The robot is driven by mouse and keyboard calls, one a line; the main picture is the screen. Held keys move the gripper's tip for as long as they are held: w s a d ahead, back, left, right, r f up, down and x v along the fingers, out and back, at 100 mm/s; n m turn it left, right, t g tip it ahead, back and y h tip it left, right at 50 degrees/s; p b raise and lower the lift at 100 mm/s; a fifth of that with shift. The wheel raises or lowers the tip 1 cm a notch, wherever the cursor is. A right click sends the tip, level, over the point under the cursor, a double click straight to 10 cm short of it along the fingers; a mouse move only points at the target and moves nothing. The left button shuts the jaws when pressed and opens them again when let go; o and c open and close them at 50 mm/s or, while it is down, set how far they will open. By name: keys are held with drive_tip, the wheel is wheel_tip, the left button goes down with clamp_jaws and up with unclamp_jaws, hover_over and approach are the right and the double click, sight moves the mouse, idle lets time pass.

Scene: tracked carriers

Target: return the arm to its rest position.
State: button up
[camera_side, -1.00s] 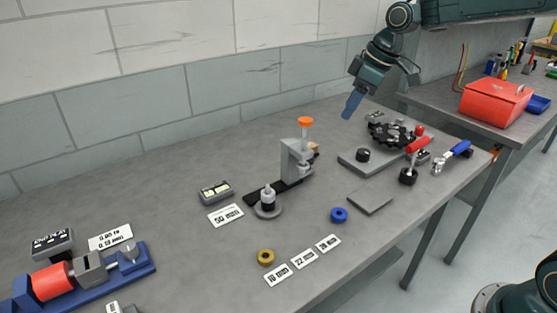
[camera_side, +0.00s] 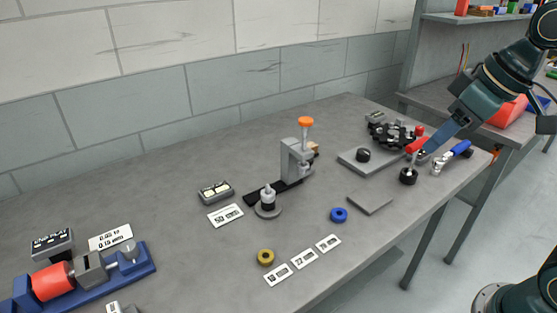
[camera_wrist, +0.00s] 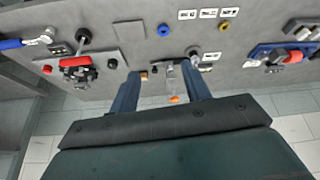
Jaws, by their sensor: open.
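My gripper (camera_side: 432,146) is at the right of the side view, at the end of my dark teal arm. Its blue fingers point down and left, in front of the bench's far right end, and overlap the red-handled tool there in the picture. The side view does not settle their height. In the wrist view my gripper (camera_wrist: 160,80) shows two fingers spread apart with nothing held between them. The small press with an orange knob (camera_side: 306,121) shows between and beyond them in the wrist view (camera_wrist: 174,98).
The grey bench (camera_side: 150,210) carries a blue ring (camera_side: 339,215), a yellow ring (camera_side: 265,257), a blue-based fixture (camera_side: 140,262), a grey plate (camera_side: 370,203) and a blue-handled tool (camera_side: 458,149). A red box (camera_side: 508,113) stands on another bench behind my arm. The bench middle has free room.

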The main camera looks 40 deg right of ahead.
drive_tip(key=s+f+m, duration=0.1)
drive_tip(key=s+f, duration=0.2)
drive_tip(key=s, duration=0.4)
drive_tip(key=shift+s+d+m+h, duration=0.25)
drive_tip(key=shift+m+h, duration=0.05)
drive_tip(key=shift+m, duration=0.1)
idle(1.1)
